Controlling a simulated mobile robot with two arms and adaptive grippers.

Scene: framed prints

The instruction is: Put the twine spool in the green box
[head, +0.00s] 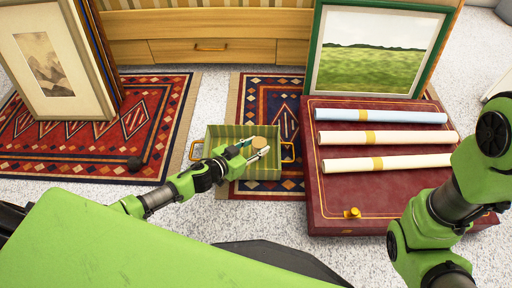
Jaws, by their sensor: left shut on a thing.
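The green box (288,173) is an open, green-striped tray with brass handles, standing on the patterned rug in the middle of the head view. My left gripper (254,150) is over the box and shut on the twine spool (259,142), a small tan round thing between its fingertips. I cannot tell how high above the box floor the spool is.
A dark red case (337,207) right of the box bears several rolled papers and a small brass piece (352,213). A framed landscape (375,52) stands behind them.

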